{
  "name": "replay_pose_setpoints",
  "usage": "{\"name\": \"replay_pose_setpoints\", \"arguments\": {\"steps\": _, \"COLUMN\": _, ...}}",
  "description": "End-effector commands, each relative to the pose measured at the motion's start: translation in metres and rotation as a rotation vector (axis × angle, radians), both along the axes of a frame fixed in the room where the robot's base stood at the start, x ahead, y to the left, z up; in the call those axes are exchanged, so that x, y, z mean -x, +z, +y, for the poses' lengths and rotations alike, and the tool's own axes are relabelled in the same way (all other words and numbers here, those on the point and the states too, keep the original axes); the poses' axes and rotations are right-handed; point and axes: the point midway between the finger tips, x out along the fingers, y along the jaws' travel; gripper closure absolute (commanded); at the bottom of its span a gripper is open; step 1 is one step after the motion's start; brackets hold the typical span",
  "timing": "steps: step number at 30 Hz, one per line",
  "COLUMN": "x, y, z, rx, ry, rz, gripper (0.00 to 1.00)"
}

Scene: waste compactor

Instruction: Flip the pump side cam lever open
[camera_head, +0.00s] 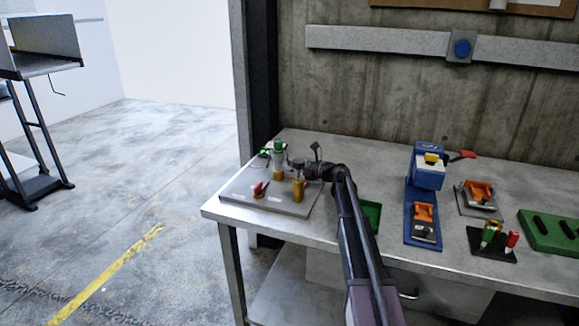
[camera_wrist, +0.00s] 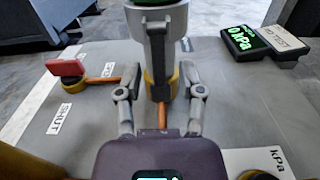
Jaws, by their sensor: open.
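A grey coupling post (camera_wrist: 152,22) with a yellow base stands in the middle of the wrist view, upright on a grey plate. A narrow grey bar (camera_wrist: 157,70) hangs down its near face and looks like the cam lever, folded down. My gripper (camera_wrist: 160,92) is open, with one finger on each side of this bar; I cannot tell whether either finger touches it. An orange strip (camera_wrist: 162,117) shows low between the fingers. In the head view my gripper (camera_head: 302,173) is at the right side of the grey plate (camera_head: 238,195), and partly hides the fittings there.
A red-handled valve (camera_wrist: 67,68) with a SHUT label lies left of the post. A display reading 0 kPa (camera_wrist: 248,43) is at the right. Right along the bench stand a green tray (camera_head: 371,213), a blue fixture (camera_head: 421,195) and a green block (camera_head: 550,232).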

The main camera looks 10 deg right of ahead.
Motion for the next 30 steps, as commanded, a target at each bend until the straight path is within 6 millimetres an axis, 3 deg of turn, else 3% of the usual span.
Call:
{"name": "replay_pose_setpoints", "arguments": {"steps": 10, "x": -0.0010, "y": 0.0000, "z": 0.0017, "rx": 0.000, "ry": 0.000, "rz": 0.000, "gripper": 0.50}}
{"name": "replay_pose_setpoints", "arguments": {"steps": 11, "x": -0.0010, "y": 0.0000, "z": 0.0017, "rx": 0.000, "ry": 0.000, "rz": 0.000, "gripper": 0.56}}
{"name": "replay_pose_setpoints", "arguments": {"steps": 15, "x": -0.0009, "y": 0.0000, "z": 0.0018, "rx": 0.000, "ry": 0.000, "rz": 0.000, "gripper": 0.98}}
{"name": "replay_pose_setpoints", "arguments": {"steps": 16, "x": -0.0010, "y": 0.0000, "z": 0.0017, "rx": 0.000, "ry": 0.000, "rz": 0.000, "gripper": 1.00}}
{"name": "replay_pose_setpoints", "arguments": {"steps": 30, "x": -0.0004, "y": 0.0030, "z": 0.0008, "rx": 0.029, "ry": 0.000, "rz": 0.017, "gripper": 1.00}}
